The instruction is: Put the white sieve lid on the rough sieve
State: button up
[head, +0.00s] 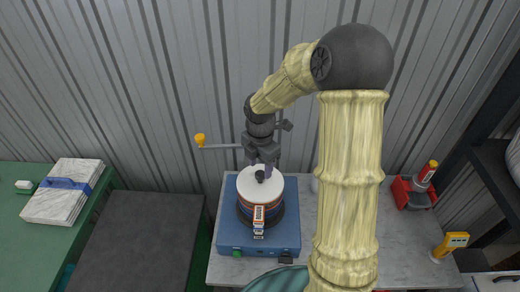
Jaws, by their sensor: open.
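The white lid (273,190), a round disc with a dark knob (260,175), lies over the top of a sieve stack (274,207). It looks level and roughly centred on the stack. The stack has orange and blue bands and a label strip down its front; I cannot tell which ring is the rough sieve. My gripper (263,171) is open, pointing down at the knob. Its fingers are close around or just above the knob, partly hiding it. Whether they touch it is too small to tell.
The stack stands on a blue machine (232,238) on a grey worktop (300,200). A red bin (408,194) and a yellow device (450,244) are at right. At left are a dark slab (140,240) and a green table (25,240) with a bound white pile (62,205).

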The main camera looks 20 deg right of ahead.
aim_at(261, 176)
notch_tip(261, 176, up, 8)
jog(key=shift+b, duration=0.4)
dwell(0.3)
jog(key=s+f+m+t, duration=0.1)
jog(key=s+f+m, duration=0.1)
jog(key=s+m, duration=0.5)
jog(key=s+f+m+t, duration=0.1)
jog(key=s+m, duration=0.6)
jog(key=m, duration=0.9)
jog(key=shift+s+f+t, duration=0.2)
jog(key=shift+f+t, duration=0.1)
jog(key=shift+f, duration=0.6)
